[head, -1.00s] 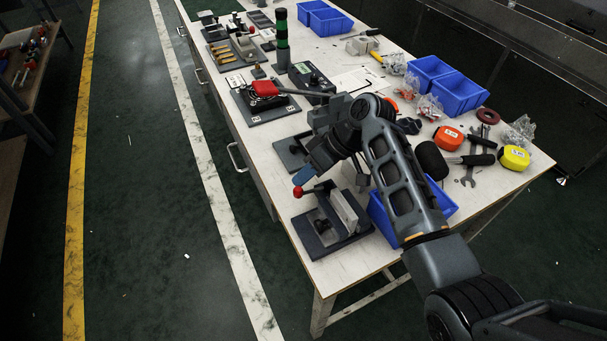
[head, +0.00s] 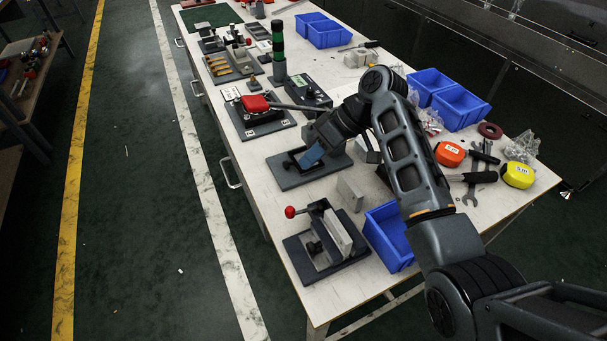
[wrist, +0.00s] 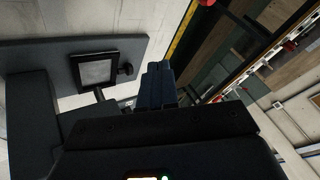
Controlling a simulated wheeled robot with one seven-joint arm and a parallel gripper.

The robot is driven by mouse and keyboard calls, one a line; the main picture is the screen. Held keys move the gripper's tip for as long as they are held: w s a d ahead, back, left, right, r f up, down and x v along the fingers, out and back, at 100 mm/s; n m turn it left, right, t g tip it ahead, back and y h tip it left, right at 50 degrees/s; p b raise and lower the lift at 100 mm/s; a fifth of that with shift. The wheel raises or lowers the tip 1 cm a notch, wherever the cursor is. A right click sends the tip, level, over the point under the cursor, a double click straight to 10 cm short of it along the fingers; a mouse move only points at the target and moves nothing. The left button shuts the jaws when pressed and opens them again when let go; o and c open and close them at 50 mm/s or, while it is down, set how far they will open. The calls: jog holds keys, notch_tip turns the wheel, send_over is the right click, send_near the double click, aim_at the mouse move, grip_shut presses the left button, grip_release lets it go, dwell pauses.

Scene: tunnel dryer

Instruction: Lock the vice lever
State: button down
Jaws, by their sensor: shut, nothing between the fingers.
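The nearest vice (head: 325,248) stands on a dark base plate at the table's near end. It has upright pale jaws, and its lever ends in a red ball knob (head: 290,212) pointing left. My gripper (head: 311,157) is shut and empty, with blue fingers. In the head view it appears beyond the vice, apart from the lever, over or in front of another dark fixture plate (head: 290,180). In the wrist view the closed fingers (wrist: 160,85) show beside a dark plate with a framed square (wrist: 97,70). The red knob cannot be made out with certainty there.
A grey block (head: 350,193) stands between the vice and the fixture behind it. A blue bin (head: 390,235) sits close to the vice's right. A red-handled fixture (head: 256,104) lies farther back. Tape measures (head: 449,154) and tools are at right. The aisle floor at left is open.

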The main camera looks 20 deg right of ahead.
jog(key=d+r, duration=0.1)
jog(key=w+d+r, duration=0.1)
jog(key=r, duration=0.1)
jog(key=shift+f, duration=0.1)
dwell(0.5)
